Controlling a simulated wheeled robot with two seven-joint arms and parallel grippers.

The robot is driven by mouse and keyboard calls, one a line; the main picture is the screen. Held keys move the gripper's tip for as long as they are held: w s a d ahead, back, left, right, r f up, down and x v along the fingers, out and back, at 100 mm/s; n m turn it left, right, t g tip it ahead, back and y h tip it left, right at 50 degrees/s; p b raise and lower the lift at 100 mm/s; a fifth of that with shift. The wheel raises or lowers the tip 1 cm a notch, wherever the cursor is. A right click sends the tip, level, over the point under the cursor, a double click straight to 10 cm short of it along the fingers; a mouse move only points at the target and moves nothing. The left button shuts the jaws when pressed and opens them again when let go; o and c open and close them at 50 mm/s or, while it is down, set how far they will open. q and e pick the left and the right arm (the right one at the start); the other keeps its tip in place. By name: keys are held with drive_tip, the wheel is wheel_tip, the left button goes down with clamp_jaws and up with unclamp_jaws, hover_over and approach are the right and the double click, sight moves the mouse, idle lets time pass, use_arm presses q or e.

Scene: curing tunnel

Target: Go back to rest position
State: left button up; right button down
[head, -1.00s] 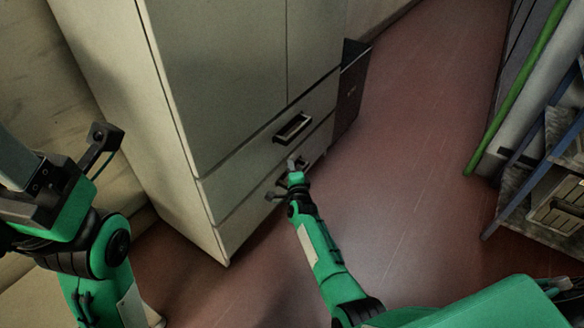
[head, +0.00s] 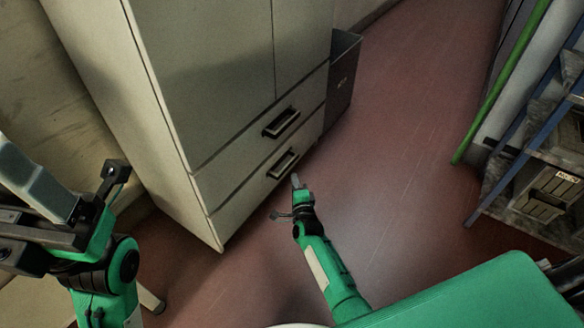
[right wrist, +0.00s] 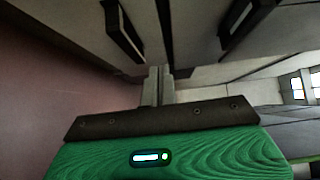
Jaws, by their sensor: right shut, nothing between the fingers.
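My right gripper (head: 295,181) is shut and empty, just in front of the cabinet's lower drawer and apart from its handle (head: 283,164). Its closed fingers also show in the right wrist view (right wrist: 158,86), with two dark drawer handles above them. My left gripper (head: 80,190) is at the left edge of the head view, in front of the cabinet's side. Its fingers stand wide apart with nothing visible between them.
A tall pale cabinet (head: 215,70) has two drawers, both looking shut, and another handle (head: 281,121) above. A dark bin (head: 343,80) stands beside it. A shelf rack (head: 520,190) with crates is at the right. The reddish floor (head: 410,140) between is clear.

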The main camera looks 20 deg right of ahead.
drive_tip(key=shift+s, duration=0.9)
